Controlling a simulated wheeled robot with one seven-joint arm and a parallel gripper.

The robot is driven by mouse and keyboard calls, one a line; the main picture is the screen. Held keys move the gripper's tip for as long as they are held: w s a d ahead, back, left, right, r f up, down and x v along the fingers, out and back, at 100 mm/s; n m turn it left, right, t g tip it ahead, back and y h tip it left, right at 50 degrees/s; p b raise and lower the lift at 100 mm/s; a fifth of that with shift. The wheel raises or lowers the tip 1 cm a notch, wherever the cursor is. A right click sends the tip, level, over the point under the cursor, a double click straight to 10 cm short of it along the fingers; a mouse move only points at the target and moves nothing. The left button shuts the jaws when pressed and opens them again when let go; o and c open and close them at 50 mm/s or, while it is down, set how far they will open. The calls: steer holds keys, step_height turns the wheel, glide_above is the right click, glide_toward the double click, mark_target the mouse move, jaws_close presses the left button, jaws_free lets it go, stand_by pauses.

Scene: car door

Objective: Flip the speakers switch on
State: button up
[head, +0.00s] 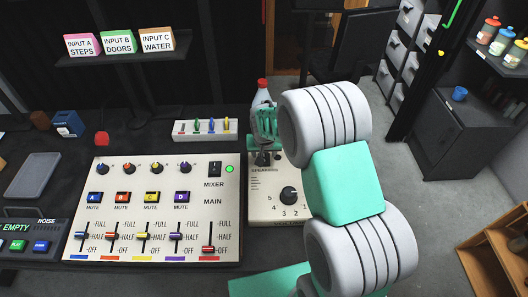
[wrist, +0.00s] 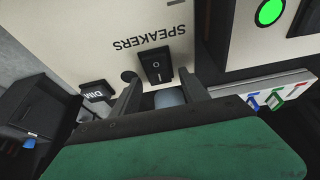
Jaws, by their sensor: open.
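In the head view the small speakers panel (head: 262,207) stands right of the mixer, and the switch there is mostly hidden by my gripper (head: 265,150). In the wrist view my gripper (wrist: 160,90) is open and empty, its two dark fingers apart just below the switch, one toward each side. I cannot tell whether they touch the panel.
The mixer panel (head: 140,165), with its MIXER switch (head: 214,169) and lit green lamp (head: 229,169), lies close to the left. A black DIM piece (wrist: 97,88) sits near the left finger. A white strip with coloured levers (head: 205,130) lies behind the mixer. A bottle (head: 262,88) stands behind my gripper.

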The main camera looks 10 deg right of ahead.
steer(key=shift+w+f, duration=0.1)
steer(key=shift+f, duration=0.1)
jaws_close()
stand_by(0.5)
